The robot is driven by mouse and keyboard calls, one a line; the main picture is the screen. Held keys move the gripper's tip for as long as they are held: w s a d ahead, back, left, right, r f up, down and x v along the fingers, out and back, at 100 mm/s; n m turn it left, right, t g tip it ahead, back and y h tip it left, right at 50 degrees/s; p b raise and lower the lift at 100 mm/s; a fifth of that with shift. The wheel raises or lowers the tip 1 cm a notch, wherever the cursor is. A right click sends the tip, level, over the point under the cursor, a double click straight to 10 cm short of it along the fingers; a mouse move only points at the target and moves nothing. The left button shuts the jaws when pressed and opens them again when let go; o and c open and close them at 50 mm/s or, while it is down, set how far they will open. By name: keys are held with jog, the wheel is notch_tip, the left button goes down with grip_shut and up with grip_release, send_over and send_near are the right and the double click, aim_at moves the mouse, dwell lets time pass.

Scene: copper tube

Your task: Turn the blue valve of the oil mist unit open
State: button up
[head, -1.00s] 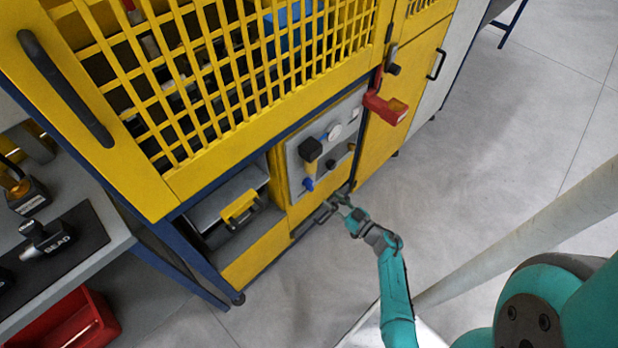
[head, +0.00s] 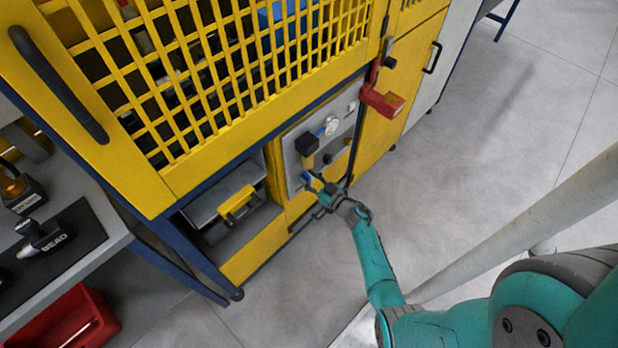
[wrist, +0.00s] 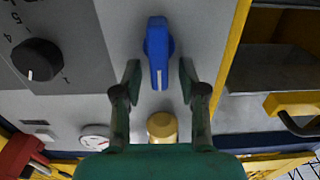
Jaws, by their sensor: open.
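The blue valve (wrist: 158,50) sits on a grey panel in the wrist view, its handle pointing along the picture's vertical. In the head view the blue valve (head: 306,178) shows small at the panel's lower part, close to my gripper. My gripper (wrist: 157,80) is open, one finger on each side of the valve's lower end, with gaps between fingers and handle. In the head view my gripper (head: 318,186) is in front of the panel. Whether the fingertips reach as deep as the handle, I cannot tell.
A yellow cylindrical part (wrist: 162,127) lies just below the valve in the wrist view. A black numbered knob (wrist: 37,60) and a round gauge (wrist: 95,137) are to the left. A yellow-handled box (head: 236,204) sits in the open compartment beside the panel.

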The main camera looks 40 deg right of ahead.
grip_shut()
jog(key=n, duration=0.2)
jog(key=a+n, duration=0.1)
jog(key=n, duration=0.1)
jog(key=shift+f, duration=0.15)
jog(key=shift+s+a+f+n, duration=0.1)
jog(key=shift+a+f+n, duration=0.2)
jog(key=shift+n, duration=2.05)
jog(key=shift+w+a+f+n, duration=0.15)
jog(key=shift+f+n, duration=0.25)
jog(key=shift+n, duration=1.9)
jog(key=shift+s+a+f+n, duration=0.2)
jog(key=shift+f+n, duration=0.15)
jog(key=shift+n, duration=2)
